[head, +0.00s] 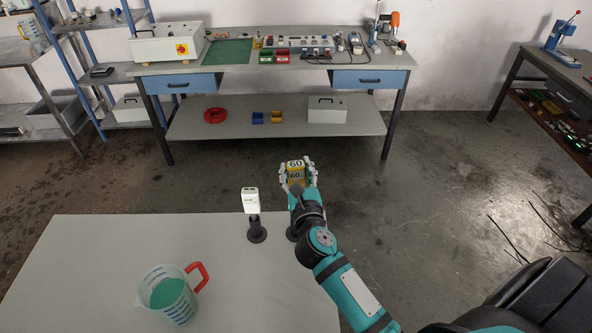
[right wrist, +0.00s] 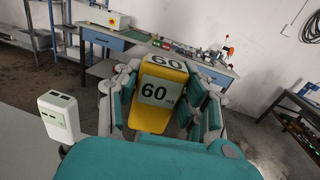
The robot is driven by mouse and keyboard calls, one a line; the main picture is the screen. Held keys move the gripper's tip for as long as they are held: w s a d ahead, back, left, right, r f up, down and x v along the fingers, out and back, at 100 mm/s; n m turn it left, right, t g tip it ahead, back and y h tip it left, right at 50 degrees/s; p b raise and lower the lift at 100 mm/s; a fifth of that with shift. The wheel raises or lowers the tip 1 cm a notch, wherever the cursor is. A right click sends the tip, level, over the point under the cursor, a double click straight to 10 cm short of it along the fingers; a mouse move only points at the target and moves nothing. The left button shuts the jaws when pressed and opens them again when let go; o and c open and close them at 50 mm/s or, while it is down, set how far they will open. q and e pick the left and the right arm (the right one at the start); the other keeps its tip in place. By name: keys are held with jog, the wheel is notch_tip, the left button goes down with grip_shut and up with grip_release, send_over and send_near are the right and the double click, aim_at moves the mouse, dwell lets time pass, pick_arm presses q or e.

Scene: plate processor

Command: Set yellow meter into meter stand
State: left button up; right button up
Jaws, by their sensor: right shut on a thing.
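My right gripper (head: 296,172) is shut on the yellow meter (head: 296,178), a small yellow box with white "60" labels on its top and side. In the right wrist view, the yellow meter (right wrist: 158,95) sits upright between both fingers. It is above the far right part of the grey table. A black round base (head: 292,234), seemingly that of a meter stand, shows just left of my wrist; the rest is hidden behind my arm. I cannot tell whether the meter touches the stand. My left gripper is not in view.
A white device (head: 250,201) stands on a black post with a round base (head: 257,234), left of my gripper. A jug of green liquid with a red handle (head: 169,296) stands on the grey table (head: 90,265). A workbench (head: 240,67) stands beyond.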

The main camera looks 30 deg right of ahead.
dwell(0.4)
jog(key=shift+f, duration=0.4)
jog(key=shift+f+b, duration=0.65)
jog(key=shift+b, duration=0.1)
jog(key=shift+f, duration=0.15)
jog(key=shift+f+b, duration=1.7)
jog(key=shift+f, duration=0.3)
